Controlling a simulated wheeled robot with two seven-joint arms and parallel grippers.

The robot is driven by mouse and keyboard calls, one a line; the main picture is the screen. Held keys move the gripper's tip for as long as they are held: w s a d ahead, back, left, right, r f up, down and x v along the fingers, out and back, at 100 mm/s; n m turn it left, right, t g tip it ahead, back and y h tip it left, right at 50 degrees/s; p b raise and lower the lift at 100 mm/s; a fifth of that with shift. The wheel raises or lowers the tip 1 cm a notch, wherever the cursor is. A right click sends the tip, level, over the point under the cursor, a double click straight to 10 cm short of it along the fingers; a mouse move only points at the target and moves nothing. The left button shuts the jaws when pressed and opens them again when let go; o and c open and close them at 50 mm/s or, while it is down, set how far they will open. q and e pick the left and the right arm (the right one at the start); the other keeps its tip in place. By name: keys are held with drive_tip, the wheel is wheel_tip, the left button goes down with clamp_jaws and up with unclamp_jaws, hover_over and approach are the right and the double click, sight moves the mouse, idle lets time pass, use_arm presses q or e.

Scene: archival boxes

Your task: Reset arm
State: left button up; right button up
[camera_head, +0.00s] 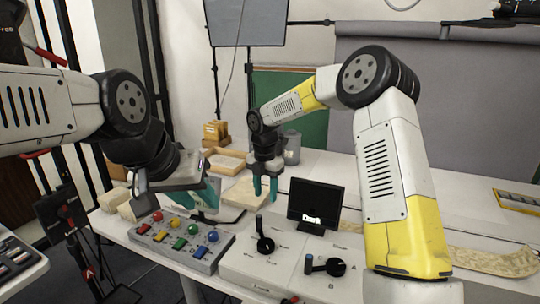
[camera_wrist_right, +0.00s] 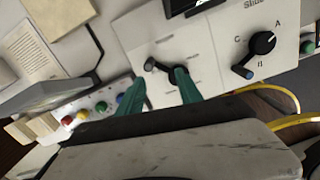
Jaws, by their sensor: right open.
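My right arm reaches in from the right in the head view, bent at its elbow. Its gripper (camera_head: 265,188) points down with its teal fingers apart and empty, above the desk behind the control panel. In the right wrist view the open fingers (camera_wrist_right: 160,92) show in front of the panel, with a black lever (camera_wrist_right: 162,68) seen between and beyond them; contact cannot be told. My left arm comes in from the left, and its gripper (camera_head: 168,185) hangs over the left side of the desk near the button box.
A box with coloured buttons (camera_head: 181,238) stands at the front left. The white control panel (camera_head: 270,270) carries a lever and a rotary knob (camera_head: 328,265). A small dark screen (camera_head: 315,205) stands behind it. Wooden trays (camera_head: 226,161) lie at the back. The right desk has bare room.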

drive_tip(key=s+d+r+m+t, duration=0.3)
drive_tip(key=s+d+r+m, duration=0.9)
drive_tip(key=s+r+m, duration=0.35)
drive_tip(key=s+d+r+m+t+y, duration=0.1)
drive_tip(key=s+d+m, duration=0.1)
drive_tip(key=s+m, duration=0.4)
drive_tip(key=s+d+r+m+t+y, duration=0.1)
drive_tip(key=s+d+m, duration=0.2)
drive_tip(key=s+m, duration=0.4)
drive_tip(key=shift+s+t, duration=0.3)
drive_tip(key=shift+s, duration=0.4)
